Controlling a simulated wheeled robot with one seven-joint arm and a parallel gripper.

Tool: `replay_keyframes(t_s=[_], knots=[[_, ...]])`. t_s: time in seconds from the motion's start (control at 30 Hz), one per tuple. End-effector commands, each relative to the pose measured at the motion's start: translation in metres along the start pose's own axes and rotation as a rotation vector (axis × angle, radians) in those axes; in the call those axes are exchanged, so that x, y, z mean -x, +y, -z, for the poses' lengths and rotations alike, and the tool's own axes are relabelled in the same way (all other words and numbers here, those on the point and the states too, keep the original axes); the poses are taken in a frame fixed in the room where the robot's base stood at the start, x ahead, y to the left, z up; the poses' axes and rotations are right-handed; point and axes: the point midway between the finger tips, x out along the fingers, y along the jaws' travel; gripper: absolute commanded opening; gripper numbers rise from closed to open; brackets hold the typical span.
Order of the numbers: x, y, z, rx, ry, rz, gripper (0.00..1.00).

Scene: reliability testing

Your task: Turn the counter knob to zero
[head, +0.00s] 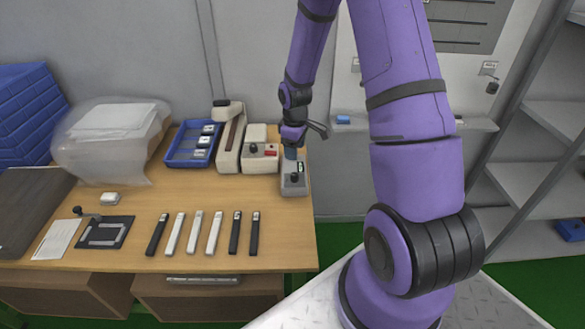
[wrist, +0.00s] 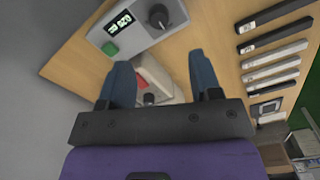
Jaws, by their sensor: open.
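The counter is a grey box (head: 294,187) at the right edge of the wooden table. Its round black knob (head: 294,178) faces up. In the wrist view the counter (wrist: 148,38) is at the top, with its black knob (wrist: 158,16), a lit display (wrist: 118,24) with small digits that seem to start with 025, and a green button (wrist: 110,48). My gripper (wrist: 160,62) is open and empty, its two blue fingers apart from the knob. In the head view my gripper (head: 291,153) is above the counter's far end, partly hidden by my wrist.
A white device (head: 261,160) with a black knob and red part stands just left of the counter. A beige machine (head: 230,140) and a blue tray (head: 194,145) are farther left. Several black and white strips (head: 196,232) lie along the table front. Shelves (head: 545,150) stand at right.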

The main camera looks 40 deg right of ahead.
Motion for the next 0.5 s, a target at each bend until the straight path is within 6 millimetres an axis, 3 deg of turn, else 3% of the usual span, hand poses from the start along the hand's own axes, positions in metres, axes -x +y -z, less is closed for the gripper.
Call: replay_keyframes(t_s=[0.27,0.5], knots=[[-0.023,0.0,0.0,0.005,-0.003,0.006,0.58],[-0.062,-0.001,-0.001,0.005,-0.004,0.007,0.58]])
